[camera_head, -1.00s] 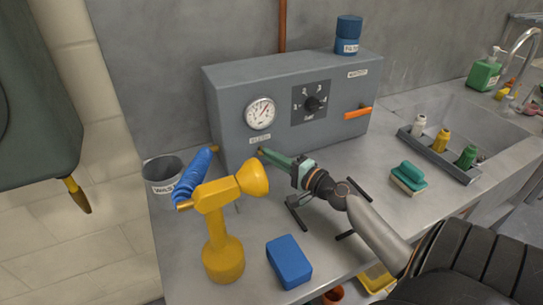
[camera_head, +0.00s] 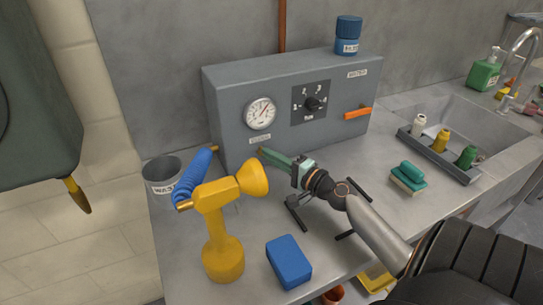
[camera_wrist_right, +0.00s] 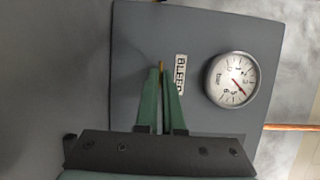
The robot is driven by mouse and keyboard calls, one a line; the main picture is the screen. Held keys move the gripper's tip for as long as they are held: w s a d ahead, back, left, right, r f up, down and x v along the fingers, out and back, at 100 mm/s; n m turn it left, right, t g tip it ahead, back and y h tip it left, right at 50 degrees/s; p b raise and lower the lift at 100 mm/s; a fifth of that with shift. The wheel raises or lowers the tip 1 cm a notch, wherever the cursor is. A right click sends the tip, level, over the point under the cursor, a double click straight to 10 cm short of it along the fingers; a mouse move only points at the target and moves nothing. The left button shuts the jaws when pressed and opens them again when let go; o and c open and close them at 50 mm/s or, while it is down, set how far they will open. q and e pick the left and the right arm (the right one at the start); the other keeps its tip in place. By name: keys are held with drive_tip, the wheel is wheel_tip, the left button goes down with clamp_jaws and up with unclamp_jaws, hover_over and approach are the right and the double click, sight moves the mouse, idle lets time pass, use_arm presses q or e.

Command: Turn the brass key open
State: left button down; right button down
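The grey boiler box (camera_head: 225,110) stands against the wall, with a round gauge (camera_head: 260,113) on its front. Below the gauge is a small white label, which reads like "BLEED" in the right wrist view (camera_wrist_right: 181,75). The brass key (camera_wrist_right: 161,66) shows as a thin gold sliver beside that label, between my green fingertips. My right gripper (camera_head: 263,152) reaches to the box front under the gauge; its fingers (camera_wrist_right: 161,78) are close together on the key. Most of the key is hidden by the fingers. My left gripper is not in view.
A blue block (camera_head: 289,261) lies in front.

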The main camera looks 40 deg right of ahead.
drive_tip(key=shift+w+r, duration=0.1)
drive_tip(key=shift+r, duration=0.2)
drive_tip(key=shift+r+n+p, duration=0.25)
drive_tip(key=shift+n+p, duration=0.45)
drive_tip(key=shift+p, duration=0.2)
drive_tip(key=n+g+p, duration=0.1)
drive_tip(key=n+p, duration=0.1)
drive_tip(key=p, duration=0.1)
drive_tip(key=n+g+h+p, duration=0.1)
drive_tip(key=n+p, duration=0.1)
drive_tip(key=p, duration=0.1)
drive_tip(key=shift+a+r, duration=0.1)
drive_tip(key=shift+r, duration=0.25)
drive_tip(key=shift+w+n+g+h+p, duration=0.1)
drive_tip(key=shift+n+g+h+p, duration=0.3)
drive_tip(key=shift+n+p, duration=0.4)
drive_tip(key=shift+a+f+n+g+h+p, duration=0.15)
drive_tip(key=shift+n+g+h+p, duration=0.25)
drive_tip(key=shift+n, duration=0.5)
drive_tip(key=n+g+h, duration=0.1)
drive_tip(key=n, duration=0.1)
drive_tip(key=shift+a+n+h, duration=0.15)
drive_tip(key=shift+n+h, duration=0.25)
drive_tip(key=shift+w+a+n+h, duration=0.1)
drive_tip(key=shift+n+h, duration=0.5)
drive_tip(key=shift+n, duration=0.3)
